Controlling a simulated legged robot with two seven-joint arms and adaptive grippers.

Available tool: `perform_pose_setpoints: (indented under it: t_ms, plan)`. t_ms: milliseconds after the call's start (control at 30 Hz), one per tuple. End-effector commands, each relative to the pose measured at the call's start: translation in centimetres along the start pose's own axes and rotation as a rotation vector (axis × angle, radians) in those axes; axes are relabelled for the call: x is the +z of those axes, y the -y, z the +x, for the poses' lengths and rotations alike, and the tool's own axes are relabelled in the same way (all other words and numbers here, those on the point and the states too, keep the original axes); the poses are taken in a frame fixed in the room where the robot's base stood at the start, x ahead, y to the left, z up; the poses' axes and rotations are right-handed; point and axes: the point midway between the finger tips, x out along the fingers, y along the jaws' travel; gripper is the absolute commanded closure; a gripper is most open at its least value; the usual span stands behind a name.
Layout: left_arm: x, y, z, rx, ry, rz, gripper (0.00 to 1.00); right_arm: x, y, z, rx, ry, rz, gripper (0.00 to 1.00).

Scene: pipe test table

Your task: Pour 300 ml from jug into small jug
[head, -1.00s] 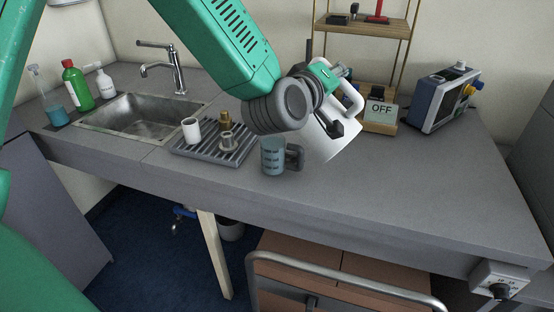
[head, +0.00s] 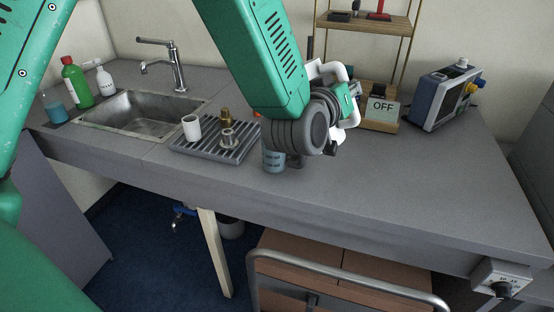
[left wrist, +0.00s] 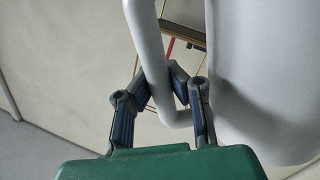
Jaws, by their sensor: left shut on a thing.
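My left gripper (head: 347,92) is shut on the handle of the white jug (head: 352,118), above the table. In the left wrist view the gripper (left wrist: 163,86) closes around the white handle (left wrist: 150,50), and the jug's smooth white body (left wrist: 262,75) fills the right side. In the head view my arm hides most of the jug, so its exact tilt, its spout and any liquid cannot be seen. The small jug (head: 272,160), blue-grey with dark marks, stands upright on the table just below my wrist. Its top and handle are partly hidden. My right gripper is not in view.
A ribbed tray (head: 190,152) with a white cup (head: 191,128) and metal parts stands left of the small jug. A sink (head: 140,115) and bottles are further left. The front right tabletop is clear.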

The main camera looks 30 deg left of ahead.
Motion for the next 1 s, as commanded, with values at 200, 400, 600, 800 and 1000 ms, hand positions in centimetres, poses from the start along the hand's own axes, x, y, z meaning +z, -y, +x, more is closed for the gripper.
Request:
perform_pose_setpoints:
  t_ms: [200,400,600,800,1000]
  plan:
    - [1.0,0.1,0.1,-0.004,-0.013,0.125,1.00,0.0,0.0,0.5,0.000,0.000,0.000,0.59]
    - [0.9,0.1,0.1,-0.004,-0.013,0.124,1.00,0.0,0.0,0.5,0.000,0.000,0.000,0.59]
    - [3.1,1.8,0.3,-0.009,-0.022,0.272,1.00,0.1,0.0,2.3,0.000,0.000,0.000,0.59]
    - [4.9,3.6,0.5,-0.017,-0.037,0.460,1.00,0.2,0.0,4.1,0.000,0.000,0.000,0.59]
    - [4.7,3.6,0.5,-0.019,-0.041,0.488,1.00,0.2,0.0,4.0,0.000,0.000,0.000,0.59]
